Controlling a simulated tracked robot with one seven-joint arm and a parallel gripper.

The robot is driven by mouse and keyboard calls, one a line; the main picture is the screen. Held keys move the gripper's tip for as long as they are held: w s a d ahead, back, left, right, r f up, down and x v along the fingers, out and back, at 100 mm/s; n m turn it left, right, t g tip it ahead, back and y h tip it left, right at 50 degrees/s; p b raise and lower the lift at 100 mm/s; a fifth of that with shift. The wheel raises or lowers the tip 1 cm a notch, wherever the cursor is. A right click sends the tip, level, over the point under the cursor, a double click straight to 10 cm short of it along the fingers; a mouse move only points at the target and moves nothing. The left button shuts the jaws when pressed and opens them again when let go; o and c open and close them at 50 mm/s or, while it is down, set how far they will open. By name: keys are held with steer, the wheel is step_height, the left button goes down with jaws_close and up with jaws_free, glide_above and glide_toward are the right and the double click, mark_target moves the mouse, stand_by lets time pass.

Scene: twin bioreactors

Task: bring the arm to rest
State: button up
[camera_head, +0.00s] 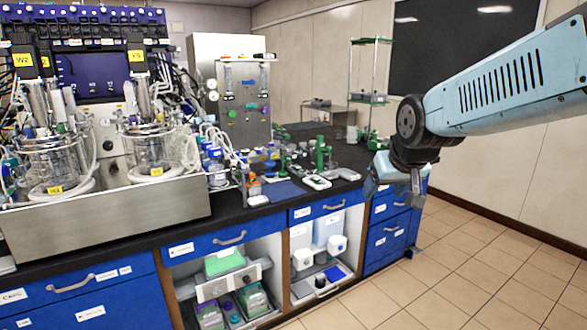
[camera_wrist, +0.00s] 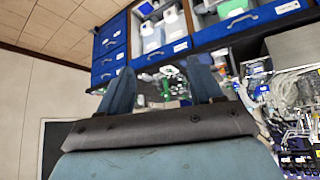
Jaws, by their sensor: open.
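My arm reaches in from the right edge of the head view and bends down at a dark wrist joint. My gripper (camera_head: 394,190) hangs at its end, in front of the right end of the bench. In the wrist view the two fingers of my gripper (camera_wrist: 160,64) stand apart with nothing between them. The gripper is open and empty. It appears clear of the bench, though its exact distance from the drawers behind it cannot be told.
A black bench top (camera_head: 263,190) carries twin glass bioreactors (camera_head: 52,160), small bottles and devices. Blue drawers (camera_head: 391,232) stand behind my gripper. A wire rack (camera_head: 371,98) is farther back. Tiled floor (camera_head: 470,260) at the right is clear. The wrist view is upside down.

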steer(key=s+d+m+g, duration=0.1)
steer(key=s+d, duration=0.3)
steer(key=s, duration=1.1)
steer(key=shift+s+m+g+h, duration=0.2)
steer(key=shift+m+g+h, duration=0.1)
stand_by(1.0)
